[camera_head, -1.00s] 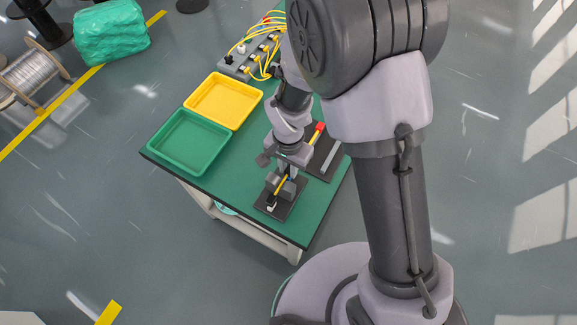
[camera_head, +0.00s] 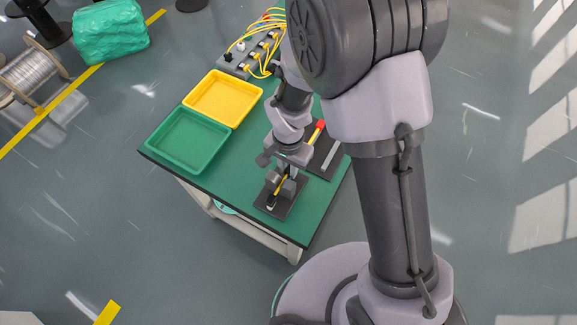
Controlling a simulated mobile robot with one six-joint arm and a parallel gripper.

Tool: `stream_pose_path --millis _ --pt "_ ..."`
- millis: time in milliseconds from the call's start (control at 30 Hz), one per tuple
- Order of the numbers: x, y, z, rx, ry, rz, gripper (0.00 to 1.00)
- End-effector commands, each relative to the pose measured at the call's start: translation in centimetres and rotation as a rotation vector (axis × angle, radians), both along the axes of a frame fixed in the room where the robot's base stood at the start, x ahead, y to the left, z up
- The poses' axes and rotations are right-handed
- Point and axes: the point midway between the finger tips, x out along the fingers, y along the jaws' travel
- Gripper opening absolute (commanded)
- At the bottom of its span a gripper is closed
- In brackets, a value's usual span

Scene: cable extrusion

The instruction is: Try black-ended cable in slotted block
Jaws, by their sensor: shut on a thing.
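My gripper (camera_head: 283,180) is shut on the yellow cable (camera_head: 279,187) low over the front of the green table. The cable's dark lower end is at the slotted block (camera_head: 271,202), a small block with a pale part on a dark base plate (camera_head: 287,207). I cannot tell whether the end sits inside the slot or only beside it. My wrist and gripper hide part of the cable and block.
A green tray (camera_head: 160,141) and a yellow tray (camera_head: 206,101) lie on the table's left side. A second dark plate (camera_head: 323,171) with a grey bar and a red-ended yellow piece (camera_head: 318,129) is to the right. A rack (camera_head: 240,65) with several yellow cables stands at the back.

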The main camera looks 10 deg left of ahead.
Motion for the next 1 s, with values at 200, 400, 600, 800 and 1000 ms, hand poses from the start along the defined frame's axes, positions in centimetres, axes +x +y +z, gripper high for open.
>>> stream_pose_path --millis 200,400,600,800,1000 --pt "0.0 0.0 -0.3 0.000 0.000 0.000 0.00" --pt "0.0 0.0 -0.3 0.000 0.000 0.000 0.00" --pt "0.0 0.0 -0.3 0.000 0.000 0.000 0.45" --pt "0.0 0.0 -0.3 0.000 0.000 0.000 0.45" --pt "0.1 0.0 1.3 0.001 -0.003 0.001 0.45"
